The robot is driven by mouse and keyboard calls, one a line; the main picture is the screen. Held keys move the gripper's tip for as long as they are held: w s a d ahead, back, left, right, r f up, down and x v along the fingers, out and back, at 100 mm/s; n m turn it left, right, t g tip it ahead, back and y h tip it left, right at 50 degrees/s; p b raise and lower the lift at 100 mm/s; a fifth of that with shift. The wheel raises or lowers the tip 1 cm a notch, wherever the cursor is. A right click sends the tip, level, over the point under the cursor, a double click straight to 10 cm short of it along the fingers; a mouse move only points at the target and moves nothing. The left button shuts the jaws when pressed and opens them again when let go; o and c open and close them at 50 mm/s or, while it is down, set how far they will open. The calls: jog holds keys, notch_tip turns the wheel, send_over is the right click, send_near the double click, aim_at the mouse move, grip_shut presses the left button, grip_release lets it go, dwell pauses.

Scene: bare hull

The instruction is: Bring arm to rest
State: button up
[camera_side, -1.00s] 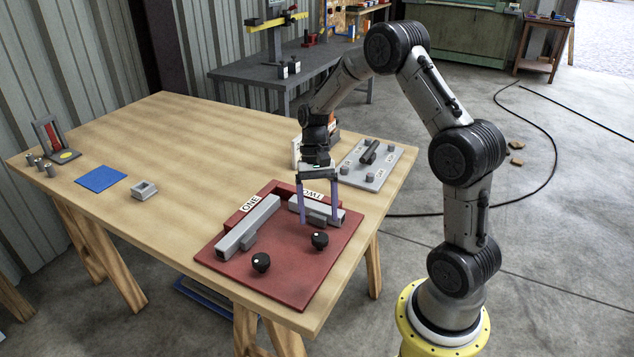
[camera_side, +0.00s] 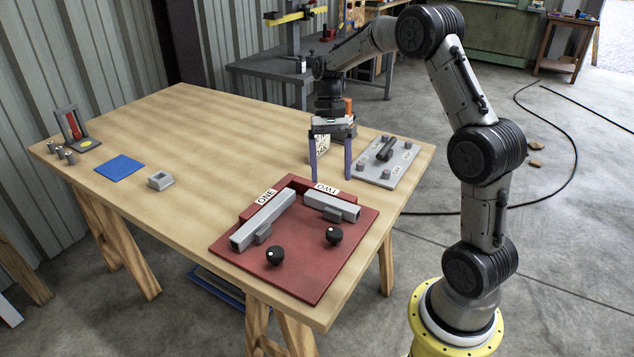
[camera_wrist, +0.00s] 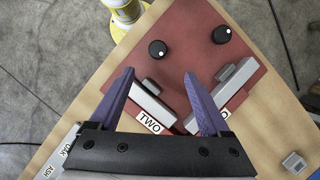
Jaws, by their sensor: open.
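My gripper (camera_side: 331,167) is open and empty, with its two purple fingers pointing down above the table, behind the red board (camera_side: 308,285). The red board carries a long grey block (camera_side: 264,221) by the label ONE and a shorter grey block (camera_side: 332,206) by the label TWO. Two black knobs (camera_side: 275,256) (camera_side: 334,235) stand at its front. In the wrist view my gripper (camera_wrist: 168,75) shows its fingers spread, with the TWO label (camera_wrist: 149,122) and the ends of both grey blocks between or beside them. Nothing is between the fingertips.
A grey plate (camera_side: 392,166) with a dark cylinder lies to the right, near a white labelled block partly hidden behind my gripper. A blue mat (camera_side: 120,168), a small grey square holder (camera_side: 161,180) and a red-and-grey stand (camera_side: 72,128) are at the left. The middle of the table is clear.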

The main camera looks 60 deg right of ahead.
jog(key=s+a+r+n+t+h, duration=0.2)
jog(key=s+a+r+n+t, duration=0.3)
jog(key=a+r, duration=0.65)
jog(key=s+a+f+n+t+h, duration=0.1)
jog(key=s+n, duration=0.4)
jog(key=s, duration=0.8)
jog(key=shift+s+a+f+n+t+h, duration=0.15)
jog(key=shift+a+f+n+t+h, duration=0.15)
jog(key=shift+a+f+t, duration=0.5)
